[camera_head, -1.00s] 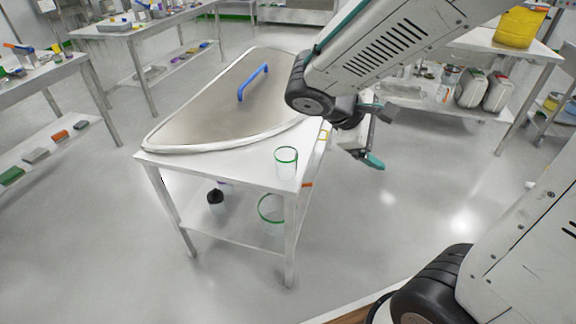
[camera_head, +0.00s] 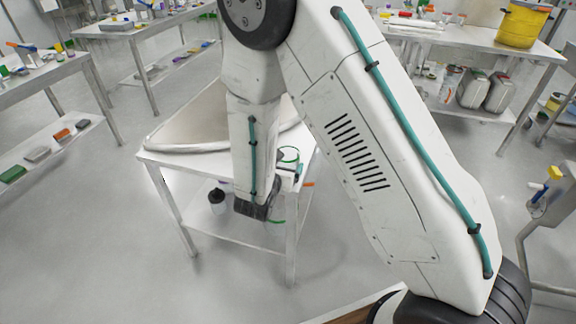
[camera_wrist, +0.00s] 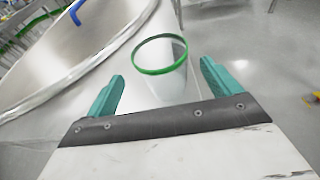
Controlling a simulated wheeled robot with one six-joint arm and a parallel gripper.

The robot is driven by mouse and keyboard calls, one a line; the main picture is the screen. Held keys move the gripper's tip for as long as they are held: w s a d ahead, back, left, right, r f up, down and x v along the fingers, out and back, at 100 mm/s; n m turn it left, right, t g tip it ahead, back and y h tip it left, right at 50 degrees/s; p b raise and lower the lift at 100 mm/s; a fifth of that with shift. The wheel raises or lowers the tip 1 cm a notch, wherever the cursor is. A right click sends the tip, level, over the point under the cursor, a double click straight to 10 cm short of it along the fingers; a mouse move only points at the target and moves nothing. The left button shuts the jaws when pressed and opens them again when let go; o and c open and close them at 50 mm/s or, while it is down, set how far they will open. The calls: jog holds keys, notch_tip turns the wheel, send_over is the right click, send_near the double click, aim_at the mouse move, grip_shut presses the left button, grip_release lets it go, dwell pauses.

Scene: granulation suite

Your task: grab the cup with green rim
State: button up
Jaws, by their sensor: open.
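The cup with green rim (camera_wrist: 166,84) is a clear cup standing upright near the corner of the white table (camera_head: 180,162). In the wrist view my gripper (camera_wrist: 158,80) is open, with one teal finger to the left and one to the right of the cup. The cup appears between and slightly beyond the fingertips; I cannot tell if the fingers touch it. In the head view my fingers are mostly hidden behind my arm.
A large metal lid or pan with a pale edge (camera_wrist: 30,100) and a blue handle (camera_wrist: 76,12) lies left of the cup. A dark-capped bottle (camera_head: 217,201) stands on the lower shelf. Open floor (camera_head: 110,240) lies to the left of the table.

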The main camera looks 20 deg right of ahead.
aim_at(291, 155)
jog(key=x, duration=0.6)
jog(key=shift+s+f, duration=0.1)
jog(key=c, duration=1.1)
